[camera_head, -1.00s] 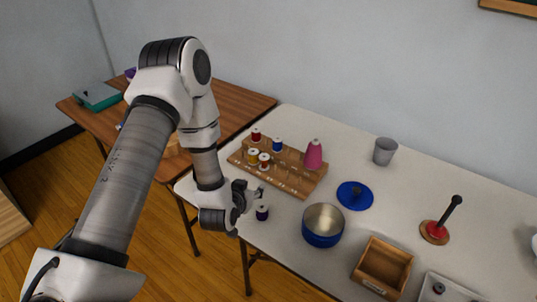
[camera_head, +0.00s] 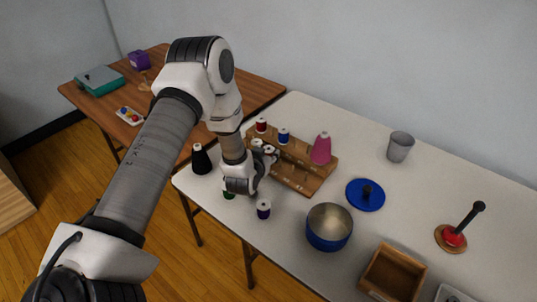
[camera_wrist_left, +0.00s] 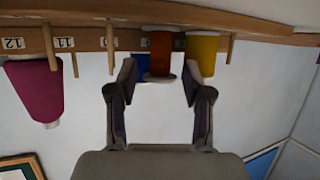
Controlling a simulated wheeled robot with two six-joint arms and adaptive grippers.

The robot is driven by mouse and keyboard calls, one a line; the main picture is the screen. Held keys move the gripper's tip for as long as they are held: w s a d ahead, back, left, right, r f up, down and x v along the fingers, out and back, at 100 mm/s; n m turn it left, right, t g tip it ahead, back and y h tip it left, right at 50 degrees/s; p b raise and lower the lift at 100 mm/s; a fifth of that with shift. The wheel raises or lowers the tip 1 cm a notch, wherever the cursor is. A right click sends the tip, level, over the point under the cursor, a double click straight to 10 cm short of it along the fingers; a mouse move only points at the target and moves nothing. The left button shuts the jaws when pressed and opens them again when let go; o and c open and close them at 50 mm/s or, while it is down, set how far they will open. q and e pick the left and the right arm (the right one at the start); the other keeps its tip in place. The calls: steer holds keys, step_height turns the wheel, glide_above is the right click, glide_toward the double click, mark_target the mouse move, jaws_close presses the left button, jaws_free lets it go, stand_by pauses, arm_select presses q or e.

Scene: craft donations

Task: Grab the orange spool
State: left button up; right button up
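The orange spool (camera_wrist_left: 160,50) stands on the wooden spool rack (camera_wrist_left: 80,38), which shows upside down along the top of the left wrist view. My left gripper (camera_wrist_left: 158,80) is open, with its fingertips on either side of the spool's white end and no clear grip on it. A yellow spool (camera_wrist_left: 202,52) is close beside it, near one finger. A blue spool (camera_wrist_left: 142,68) shows partly behind the orange one. In the head view my left gripper (camera_head: 266,165) is at the rack (camera_head: 316,182) and mostly covers the orange spool. My right gripper is not in view.
A pink cone of thread (camera_head: 321,150), a blue spool (camera_head: 284,137) and a red spool (camera_head: 261,126) stand on the rack. A purple spool (camera_head: 264,209) and a blue pot (camera_head: 328,240) are in front. A black cone (camera_head: 201,160) stands at the table's left edge.

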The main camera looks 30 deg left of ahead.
arm_select(q)
steer(key=shift+c, duration=1.3)
steer(key=shift+f, duration=0.1)
